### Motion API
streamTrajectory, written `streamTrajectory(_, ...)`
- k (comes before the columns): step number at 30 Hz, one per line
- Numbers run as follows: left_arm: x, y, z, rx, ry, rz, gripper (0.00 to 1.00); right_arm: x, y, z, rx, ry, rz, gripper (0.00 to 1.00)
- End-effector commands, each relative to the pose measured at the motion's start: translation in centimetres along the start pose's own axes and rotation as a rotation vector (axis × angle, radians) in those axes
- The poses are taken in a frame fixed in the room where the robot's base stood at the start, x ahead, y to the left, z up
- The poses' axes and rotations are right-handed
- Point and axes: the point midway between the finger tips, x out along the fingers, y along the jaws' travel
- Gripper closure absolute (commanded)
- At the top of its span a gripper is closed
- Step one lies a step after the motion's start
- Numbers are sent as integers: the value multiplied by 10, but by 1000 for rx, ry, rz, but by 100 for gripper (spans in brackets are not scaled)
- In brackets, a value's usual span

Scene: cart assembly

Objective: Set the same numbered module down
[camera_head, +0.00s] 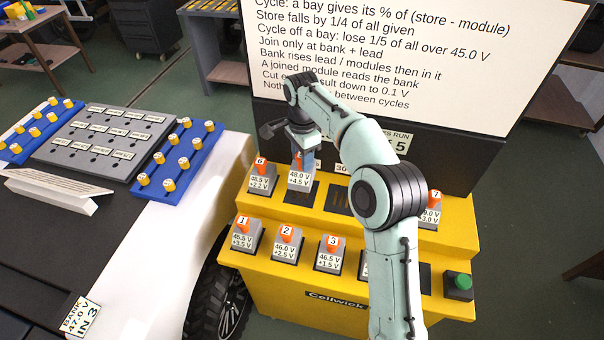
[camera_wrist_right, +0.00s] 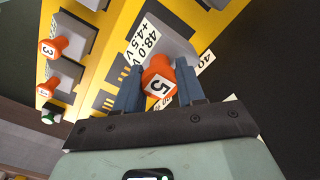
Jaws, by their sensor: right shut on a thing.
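My right gripper (camera_head: 299,154) is shut on the orange knob of module 5 (camera_head: 299,180), a grey block labelled 48.0 V, +4.5 V. The right wrist view shows the knob marked 5 (camera_wrist_right: 158,84) between the two fingertips (camera_wrist_right: 158,88), with the module's body beyond it. The module is upright at the upper row of the yellow charger (camera_head: 232,212), just right of module 6 (camera_head: 260,182). I cannot tell whether it rests fully in its bay or is slightly raised. My left gripper is not in view.
Modules 1 (camera_head: 246,238), 2 (camera_head: 286,247) and 3 (camera_head: 330,256) stand in the lower row. Module 7 (camera_head: 431,213) is at the upper right. A dark empty bay (camera_head: 339,199) lies right of module 5. A green button (camera_head: 459,282) is at the right front.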

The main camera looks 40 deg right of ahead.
Motion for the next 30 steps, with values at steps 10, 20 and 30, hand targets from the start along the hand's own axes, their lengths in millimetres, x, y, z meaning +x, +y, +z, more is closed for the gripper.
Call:
streamTrajectory(10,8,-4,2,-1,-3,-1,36,29,0,0,-1,0,0,100)
streamTrajectory(20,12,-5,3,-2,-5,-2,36,50,-1,0,-1,0,-4,100)
streamTrajectory(30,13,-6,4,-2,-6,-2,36,54,0,0,-1,0,-1,36)
